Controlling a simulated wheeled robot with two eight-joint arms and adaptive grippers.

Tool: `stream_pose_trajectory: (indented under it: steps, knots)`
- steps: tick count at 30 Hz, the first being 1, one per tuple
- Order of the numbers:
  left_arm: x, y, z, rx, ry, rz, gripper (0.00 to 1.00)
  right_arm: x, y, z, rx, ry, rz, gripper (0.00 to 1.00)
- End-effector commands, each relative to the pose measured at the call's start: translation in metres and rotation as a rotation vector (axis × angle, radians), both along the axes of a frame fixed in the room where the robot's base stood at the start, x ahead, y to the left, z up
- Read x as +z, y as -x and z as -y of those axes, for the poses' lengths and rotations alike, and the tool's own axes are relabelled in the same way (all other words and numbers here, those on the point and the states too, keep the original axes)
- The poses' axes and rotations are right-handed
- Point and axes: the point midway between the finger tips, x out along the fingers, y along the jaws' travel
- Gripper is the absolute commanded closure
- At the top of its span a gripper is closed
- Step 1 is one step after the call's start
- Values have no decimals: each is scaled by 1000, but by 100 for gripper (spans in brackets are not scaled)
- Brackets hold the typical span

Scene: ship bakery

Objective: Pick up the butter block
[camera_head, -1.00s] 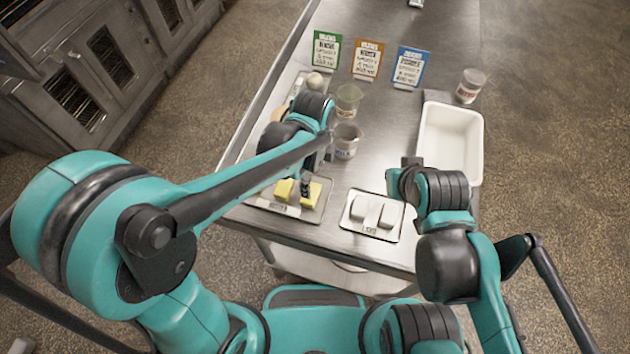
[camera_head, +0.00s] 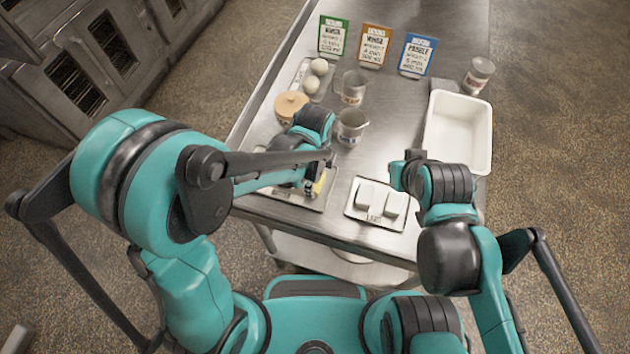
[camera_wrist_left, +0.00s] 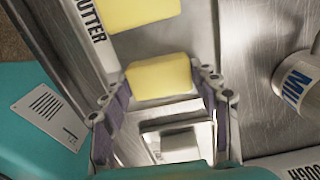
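The butter block (camera_wrist_left: 160,78), yellow, lies between the fingertips of my left gripper (camera_wrist_left: 160,88) in the left wrist view. The purple-padded fingers are spread, one at each side and close to it; contact is unclear. A second yellow block (camera_wrist_left: 140,10) lies beyond it, near the tray label reading BUTTER. In the head view my left gripper (camera_head: 314,182) is low over the butter tray (camera_head: 305,203); only a sliver of yellow (camera_head: 319,184) shows, the rest hidden by my arm. My right gripper (camera_head: 400,168) is above the table near the white bin, its fingers unclear.
Right of the butter is a tray (camera_head: 374,221) with two white blocks. A white bin (camera_head: 458,103) and three signs (camera_head: 375,46) are beyond.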

Motion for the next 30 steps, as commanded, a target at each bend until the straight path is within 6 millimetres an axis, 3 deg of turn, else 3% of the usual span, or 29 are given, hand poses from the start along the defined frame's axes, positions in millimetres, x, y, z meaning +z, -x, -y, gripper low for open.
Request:
stream_pose_trajectory:
  steps: [1,2,14,22,30]
  knots:
    - [0,0,0,0,0,0,63,0,0,0,0,0,0,100]
    - [0,0,0,0,0,0,70,0,0,0,0,0,0,100]
    - [4,0,0,0,0,0,70,1,0,0,0,0,0,100]
    - [42,0,0,0,0,0,70,14,0,0,0,0,0,100]
    - [78,50,34,-7,0,0,70,27,0,0,0,0,0,100]
